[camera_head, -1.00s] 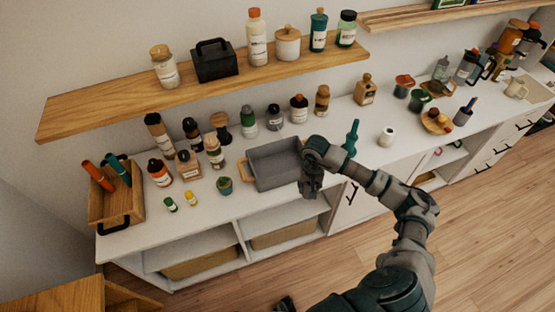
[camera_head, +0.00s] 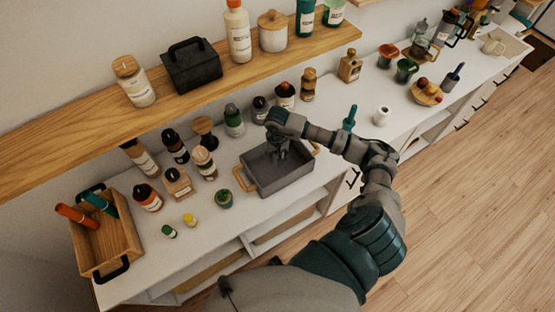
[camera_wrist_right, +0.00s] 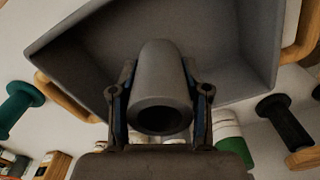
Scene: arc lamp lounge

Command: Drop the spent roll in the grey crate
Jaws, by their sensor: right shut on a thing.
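The grey crate (camera_head: 285,183) stands on the white counter, with wooden handles at its ends. It also shows in the right wrist view (camera_wrist_right: 245,30), its inside facing the camera. My right gripper (camera_head: 278,152) points down over the crate's inside, near its back wall. In the right wrist view my right gripper (camera_wrist_right: 160,108) is shut on the spent roll (camera_wrist_right: 158,70), a grey hollow tube with its open end towards the camera. The roll cannot be made out in the head view. I cannot tell whether it touches the crate. My left gripper is not in view.
Several bottles and jars (camera_head: 203,163) stand left of the crate. A small pot (camera_head: 223,198) is close to its left handle. A wooden caddy (camera_head: 112,245) stands at the left end. A teal item (camera_head: 350,118) and a white cup (camera_head: 382,116) are to the right. A wooden shelf (camera_head: 70,138) hangs above.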

